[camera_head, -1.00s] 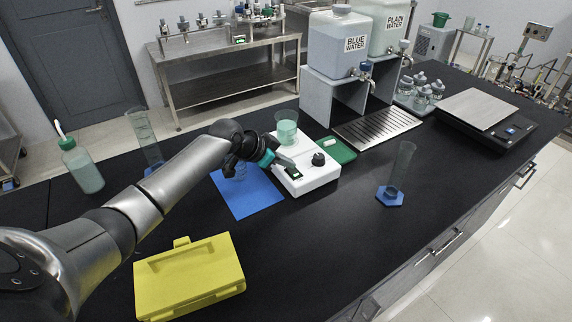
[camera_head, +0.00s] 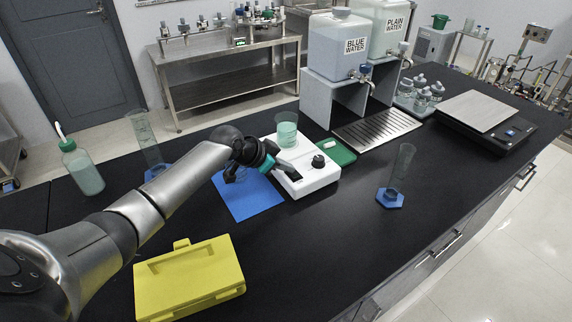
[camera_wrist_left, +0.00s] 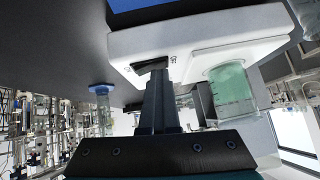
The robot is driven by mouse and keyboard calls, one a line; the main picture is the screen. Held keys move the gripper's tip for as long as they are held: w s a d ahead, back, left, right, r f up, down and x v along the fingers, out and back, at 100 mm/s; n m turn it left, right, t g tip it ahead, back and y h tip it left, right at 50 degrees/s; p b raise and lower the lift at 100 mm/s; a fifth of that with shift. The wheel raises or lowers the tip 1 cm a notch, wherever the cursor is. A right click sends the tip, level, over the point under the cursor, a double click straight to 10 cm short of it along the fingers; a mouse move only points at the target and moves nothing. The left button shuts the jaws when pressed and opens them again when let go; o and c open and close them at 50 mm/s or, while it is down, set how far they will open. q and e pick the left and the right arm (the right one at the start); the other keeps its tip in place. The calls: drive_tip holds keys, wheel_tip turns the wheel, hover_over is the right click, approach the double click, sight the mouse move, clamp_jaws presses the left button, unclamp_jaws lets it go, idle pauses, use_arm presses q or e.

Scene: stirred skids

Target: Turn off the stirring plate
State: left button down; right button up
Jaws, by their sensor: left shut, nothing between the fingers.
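The white stirring plate (camera_head: 316,181) stands on the black bench, with a black knob (camera_head: 318,161) and a dark rectangular patch on its front panel. A beaker of pale green liquid (camera_head: 287,130) stands on its top. My left gripper (camera_head: 291,173) is shut and empty, reaching from the left over the front panel. In the left wrist view, the plate (camera_wrist_left: 225,30) and beaker (camera_wrist_left: 230,88) appear upside down. The shut fingers (camera_wrist_left: 158,85) there end at a dark rectangular part (camera_wrist_left: 150,67) of the panel; I cannot tell whether they touch it. The right gripper is out of view.
A blue mat (camera_head: 246,200) lies left of the plate and a green tray (camera_head: 337,151) right of it. A yellow case (camera_head: 190,280) is nearer. Cylinders stand at left (camera_head: 146,140) and right (camera_head: 398,170). The bench in front of the plate is clear.

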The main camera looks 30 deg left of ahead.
use_arm(q)
drive_tip(key=shift+s+d+f+p, duration=0.1)
drive_tip(key=shift+s+d+p, duration=0.35)
drive_tip(key=shift+d+p, duration=0.25)
drive_tip(key=shift+a, duration=0.1)
drive_tip(key=shift+s+a+r, duration=0.2)
drive_tip(key=shift+s+r, duration=0.1)
drive_tip(key=shift+r, duration=0.2)
drive_tip(key=p+v, duration=0.1)
drive_tip(key=v, duration=1.3)
drive_tip(key=shift+p, duration=0.4)
